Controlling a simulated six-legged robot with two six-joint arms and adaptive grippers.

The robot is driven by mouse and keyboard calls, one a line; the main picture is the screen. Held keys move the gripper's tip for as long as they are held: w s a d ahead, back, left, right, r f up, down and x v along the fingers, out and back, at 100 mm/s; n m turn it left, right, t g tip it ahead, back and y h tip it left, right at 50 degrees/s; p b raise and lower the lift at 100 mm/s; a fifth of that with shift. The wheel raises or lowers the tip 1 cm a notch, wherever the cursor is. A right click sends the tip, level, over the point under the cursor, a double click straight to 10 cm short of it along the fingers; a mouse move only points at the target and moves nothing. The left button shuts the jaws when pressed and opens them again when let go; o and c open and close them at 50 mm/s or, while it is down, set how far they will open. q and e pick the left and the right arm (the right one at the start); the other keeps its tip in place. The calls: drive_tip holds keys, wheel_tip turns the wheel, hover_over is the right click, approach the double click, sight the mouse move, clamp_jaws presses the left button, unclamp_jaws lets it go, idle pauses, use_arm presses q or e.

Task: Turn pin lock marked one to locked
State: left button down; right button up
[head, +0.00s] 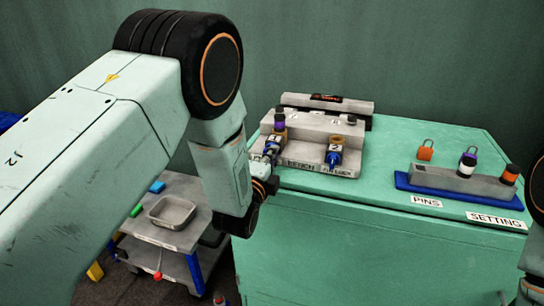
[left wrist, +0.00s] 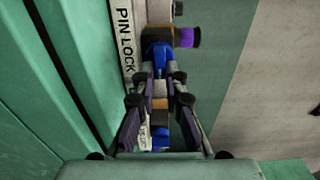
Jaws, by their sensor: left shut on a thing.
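The pin lock marked 1 (head: 275,137) is on the left of the grey bench unit, with a tan-and-blue body and a label. My left gripper (head: 268,163) is at its front, shut on its blue part. In the left wrist view the fingers (left wrist: 160,84) stand either side of a tan-and-blue piece, which looks like lock one (left wrist: 160,104). The fingers partly hide it, and I cannot tell its turned position. The pin lock marked 2 (head: 335,150) stands to the right, untouched. My right gripper is not in view.
The bench unit (head: 345,128) sits on a green cabinet (head: 400,136). A purple-topped pin (head: 279,119) stands behind lock one. A grey pin holder (head: 450,181) on a blue base is at the right. A cart with a metal tray (head: 172,211) is lower left.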

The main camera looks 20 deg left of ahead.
use_arm(q)
drive_tip(key=shift+w+r, duration=0.2)
drive_tip(key=shift+r, duration=0.2)
drive_tip(key=c, duration=1.4)
unclamp_jaws()
drive_tip(key=shift+w+f, duration=0.1)
drive_tip(key=shift+f, duration=0.05)
drive_tip(key=shift+f, duration=0.1)
drive_tip(key=shift+a, duration=0.1)
drive_tip(key=s, duration=1.2)
drive_tip(key=shift+a+f, duration=0.15)
